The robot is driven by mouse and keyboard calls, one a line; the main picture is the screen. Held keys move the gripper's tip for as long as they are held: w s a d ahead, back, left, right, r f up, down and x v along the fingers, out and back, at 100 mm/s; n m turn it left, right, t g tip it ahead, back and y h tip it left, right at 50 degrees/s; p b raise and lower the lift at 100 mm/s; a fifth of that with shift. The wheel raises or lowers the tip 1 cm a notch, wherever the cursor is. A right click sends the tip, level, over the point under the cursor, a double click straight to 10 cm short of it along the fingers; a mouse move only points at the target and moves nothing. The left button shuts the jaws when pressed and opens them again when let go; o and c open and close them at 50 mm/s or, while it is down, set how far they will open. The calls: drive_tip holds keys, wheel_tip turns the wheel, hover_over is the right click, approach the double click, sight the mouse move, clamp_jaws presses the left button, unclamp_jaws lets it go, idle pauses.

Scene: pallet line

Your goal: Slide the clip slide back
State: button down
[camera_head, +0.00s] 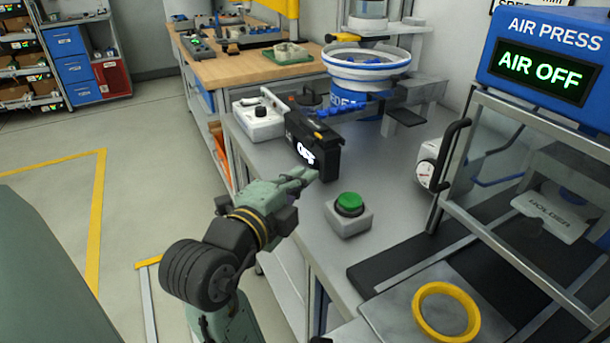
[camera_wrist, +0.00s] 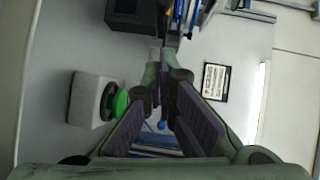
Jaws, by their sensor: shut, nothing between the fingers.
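A black box (camera_head: 312,155) with a lit "OFF" display stands on the grey bench. A small orange-yellow piece (camera_head: 320,136) sits on its top edge; it may be the clip slide, but I cannot tell for sure. My gripper (camera_head: 314,174) is shut and empty, with its fingertips low in front of the box, near its display face. Whether they touch it is not clear. In the wrist view, my fingers point toward a dark box (camera_wrist: 130,14) at the top, and no clip slide can be made out there.
A green button on a white base (camera_head: 348,212) stands right of my gripper. Behind are a white box with a black knob (camera_head: 262,122) and a blue-white bowl feeder (camera_head: 366,66). The air press (camera_head: 540,62), reading "AIR OFF", stands at right, with a yellow ring (camera_head: 424,300) before it.

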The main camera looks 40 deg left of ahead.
sight(306, 130)
drive_tip(key=shift+w+a+f+p, duration=0.2)
drive_tip(key=shift+w+a+p, duration=0.45)
drive_tip(key=shift+w, duration=0.85)
drive_tip(key=shift+w+a+f+p, duration=0.25)
drive_tip(key=shift+w+a+p, duration=0.15)
drive_tip(key=shift+w+a, duration=0.85)
drive_tip(key=shift+w+a+f+p, duration=0.2)
drive_tip(key=shift+w+a+p, duration=0.35)
drive_tip(key=shift+w, duration=1.2)
drive_tip(key=shift+a, duration=0.1)
drive_tip(key=w+a+b, duration=0.1)
drive_tip(key=a, duration=0.1)
drive_tip(key=w+a+b, duration=0.1)
drive_tip(key=a, duration=0.1)
drive_tip(key=w+a+b, duration=0.1)
drive_tip(key=a+b, duration=0.1)
drive_tip(key=shift+a+f, duration=0.15)
drive_tip(key=shift+a, duration=0.2)
drive_tip(key=shift+w+a, duration=0.1)
drive_tip(key=shift+a, duration=0.3)
drive_tip(key=shift+d, duration=0.15)
